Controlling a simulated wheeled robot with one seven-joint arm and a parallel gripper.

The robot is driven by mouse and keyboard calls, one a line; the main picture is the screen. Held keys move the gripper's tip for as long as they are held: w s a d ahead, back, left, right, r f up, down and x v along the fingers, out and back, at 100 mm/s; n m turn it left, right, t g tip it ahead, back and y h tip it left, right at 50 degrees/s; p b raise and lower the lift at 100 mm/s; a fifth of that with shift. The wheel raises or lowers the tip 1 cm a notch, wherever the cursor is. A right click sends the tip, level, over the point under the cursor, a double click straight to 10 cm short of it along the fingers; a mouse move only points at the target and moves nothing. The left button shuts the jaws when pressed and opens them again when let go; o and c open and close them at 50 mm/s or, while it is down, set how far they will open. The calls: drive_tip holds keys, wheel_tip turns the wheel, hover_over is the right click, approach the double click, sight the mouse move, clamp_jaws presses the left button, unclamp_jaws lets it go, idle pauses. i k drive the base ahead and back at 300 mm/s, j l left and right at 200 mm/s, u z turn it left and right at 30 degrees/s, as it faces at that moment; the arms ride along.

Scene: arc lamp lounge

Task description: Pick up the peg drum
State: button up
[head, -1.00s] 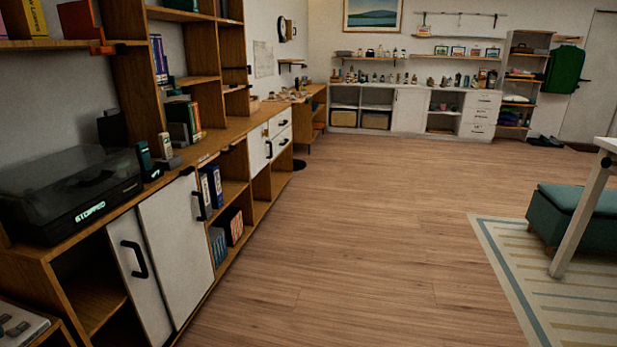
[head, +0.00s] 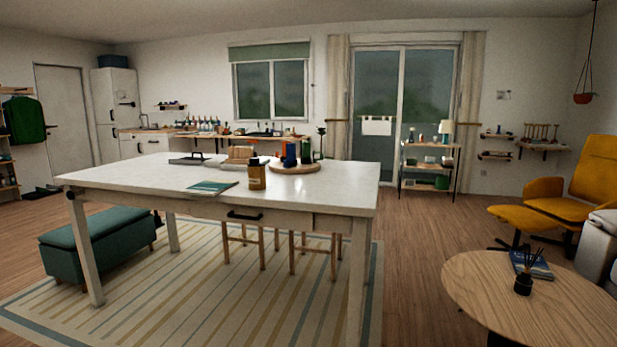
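I cannot make out a peg drum for certain in the head view. A white table (head: 140,176) stands ahead of me. On it are a brown bottle (head: 257,174), a teal book (head: 212,187), a wooden block-like item (head: 240,154) and a round wooden board (head: 294,168) bearing several dark and coloured upright pieces. A small wall shelf at the right holds a rack with several upright pegs (head: 541,132), too small to tell more. My gripper is not in view.
A striped rug (head: 190,290) and a teal bench (head: 95,240) lie by the table. A round wooden table (head: 480,285) is close at the right, before a yellow armchair (head: 595,180). Bare floor runs between the two tables. A shelf cart (head: 428,170) stands by the glass door.

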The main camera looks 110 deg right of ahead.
sight(256, 175)
drive_tip(key=l+z, duration=0.15)
drive_tip(key=z, duration=0.3)
drive_tip(key=i+l+z, duration=0.15)
drive_tip(key=z, duration=0.3)
drive_tip(key=l+z, duration=0.1)
drive_tip(key=z, duration=0.35)
drive_tip(key=i+z, duration=0.15)
drive_tip(key=z, duration=0.3)
drive_tip(key=i+z, duration=0.15)
drive_tip(key=z, duration=0.3)
drive_tip(key=i+j+z, duration=0.1)
drive_tip(key=i+z, duration=0.35)
drive_tip(key=i+j+z, duration=0.3)
drive_tip(key=i+z, duration=0.2)
drive_tip(key=i+j+z, duration=0.45)
drive_tip(key=i+j, duration=0.35)
drive_tip(key=j, duration=0.15)
drive_tip(key=i+j, duration=0.35)
drive_tip(key=j, duration=0.15)
drive_tip(key=i+j+z, duration=0.1)
drive_tip(key=i+j, duration=0.25)
drive_tip(key=j, duration=0.15)
